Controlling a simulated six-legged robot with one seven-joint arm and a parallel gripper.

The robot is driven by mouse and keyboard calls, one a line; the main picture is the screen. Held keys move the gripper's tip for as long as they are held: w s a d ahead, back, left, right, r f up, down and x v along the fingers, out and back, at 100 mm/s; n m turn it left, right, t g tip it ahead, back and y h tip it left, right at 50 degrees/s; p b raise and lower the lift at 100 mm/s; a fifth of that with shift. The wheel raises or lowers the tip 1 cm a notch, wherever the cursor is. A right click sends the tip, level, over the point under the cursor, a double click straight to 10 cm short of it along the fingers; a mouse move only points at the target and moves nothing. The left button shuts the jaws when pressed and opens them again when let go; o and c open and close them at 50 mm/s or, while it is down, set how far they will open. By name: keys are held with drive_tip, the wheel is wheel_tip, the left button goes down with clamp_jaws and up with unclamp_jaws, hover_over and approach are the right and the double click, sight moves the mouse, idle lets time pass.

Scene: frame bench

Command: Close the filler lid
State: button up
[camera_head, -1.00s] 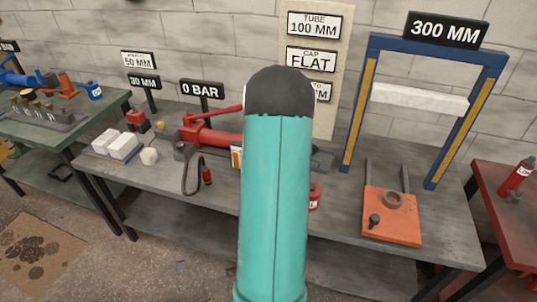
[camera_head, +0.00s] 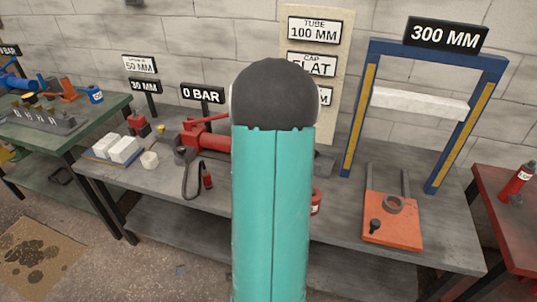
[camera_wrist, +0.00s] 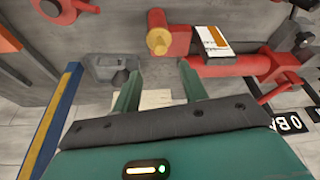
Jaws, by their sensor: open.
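A red hand pump (camera_head: 206,140) lies on the grey bench, partly hidden behind my arm in the head view. In the wrist view the red pump body (camera_wrist: 238,66) runs across the upper right. A red fitting with a brass-coloured round end (camera_wrist: 158,40) stands beside it; I cannot tell for sure whether this is the filler or its lid. My gripper (camera_wrist: 160,84) is open, its two fingers apart, with nothing held between them. Its fingertips lie left of the pump body and below the brass end in the picture. The head view hides my gripper behind my arm.
A white and orange card (camera_wrist: 212,42) lies against the pump. A grey metal block (camera_wrist: 115,70) is near my left finger. The blue and yellow press frame (camera_head: 440,120) stands to the right, with an orange plate (camera_head: 391,225) at its foot. A 0 BAR sign (camera_head: 202,95) stands behind the pump.

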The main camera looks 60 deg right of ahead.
drive_tip(key=v, duration=0.4)
drive_tip(key=shift+a+r, duration=0.1)
drive_tip(key=shift+r, duration=0.25)
drive_tip(key=w+a+r+n+t, duration=0.1)
drive_tip(key=w+a+r+n, duration=0.2)
drive_tip(key=a, duration=0.7)
drive_tip(key=w+a+r+n+t, duration=0.1)
drive_tip(key=w+a+r, duration=0.3)
drive_tip(key=a, duration=0.5)
drive_tip(key=w+a+r+n, duration=0.3)
drive_tip(key=w+a, duration=0.1)
drive_tip(key=a, duration=0.6)
drive_tip(key=s+a+n+t+y, duration=0.1)
drive_tip(key=s+a+n, duration=0.2)
drive_tip(key=a, duration=0.8)
drive_tip(key=s+a+n+t+y, duration=0.1)
drive_tip(key=s+a, duration=0.5)
drive_tip(key=a, duration=0.6)
drive_tip(key=n+y, duration=0.1)
drive_tip(key=n, duration=0.1)
drive_tip(key=shift+s+r+n+y, duration=0.25)
drive_tip(key=shift+s+n+y, duration=0.05)
